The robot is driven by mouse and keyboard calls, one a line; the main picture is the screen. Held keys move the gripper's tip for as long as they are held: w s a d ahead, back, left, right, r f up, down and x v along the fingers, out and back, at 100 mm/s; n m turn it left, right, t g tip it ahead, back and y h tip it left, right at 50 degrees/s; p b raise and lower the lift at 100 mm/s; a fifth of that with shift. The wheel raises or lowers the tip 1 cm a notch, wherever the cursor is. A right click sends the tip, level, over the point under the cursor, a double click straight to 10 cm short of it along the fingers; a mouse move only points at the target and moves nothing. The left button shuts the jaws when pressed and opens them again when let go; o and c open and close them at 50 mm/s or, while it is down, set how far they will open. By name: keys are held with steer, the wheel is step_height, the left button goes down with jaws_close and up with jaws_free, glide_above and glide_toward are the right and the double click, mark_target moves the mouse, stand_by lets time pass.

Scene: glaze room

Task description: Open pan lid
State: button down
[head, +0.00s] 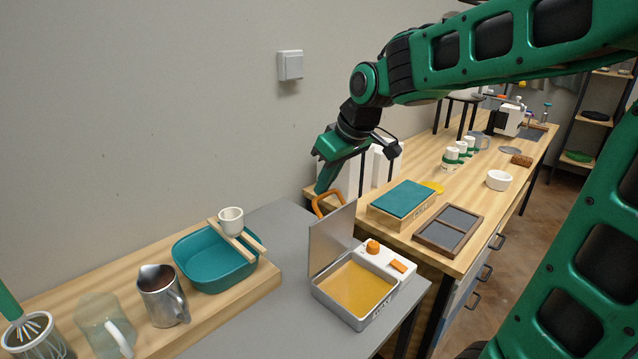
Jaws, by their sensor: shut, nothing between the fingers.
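The pan (354,312) is a shallow metal box holding an amber-yellow content, with a white control unit at its back right carrying an orange knob and an orange tab. It stands on the grey table. Its grey metal lid (330,240) stands upright along the pan's left side, so the pan is open. An orange loop handle (323,203) shows at the lid's upper edge. My green gripper (322,187) is shut and empty, pointing down just above the handle. I cannot tell from this view whether its tips touch the handle.
Left of the pan stand a teal basin (203,276) with sticks and a white cup across it, a metal pitcher (159,297) and a glass jug (104,326). Right behind are a teal-topped block (402,199) and a framed tray (449,228).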

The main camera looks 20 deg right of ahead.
steer(key=shift+r, duration=0.1)
steer(key=v, duration=1)
steer(key=shift+r, duration=0.15)
steer(key=s+d+f+m+g, duration=0.1)
steer(key=s+d+f+m, duration=0.2)
steer(key=s+f, duration=0.3)
steer(key=s+d+f+m+g+h, duration=0.1)
steer(key=s+d+f+m, duration=0.3)
steer(key=s, duration=0.6)
steer(key=s+d+f+m+g, duration=0.3)
steer(key=s+d+f+m, duration=0.1)
steer(key=s+f, duration=0.4)
steer(key=shift+s+d+f+h, duration=0.4)
steer(key=shift+s+d, duration=0.25)
steer(key=shift+d, duration=0.1)
steer(key=shift+w, duration=0.15)
steer(key=shift+w+f, duration=0.2)
steer(key=shift+w, duration=0.3)
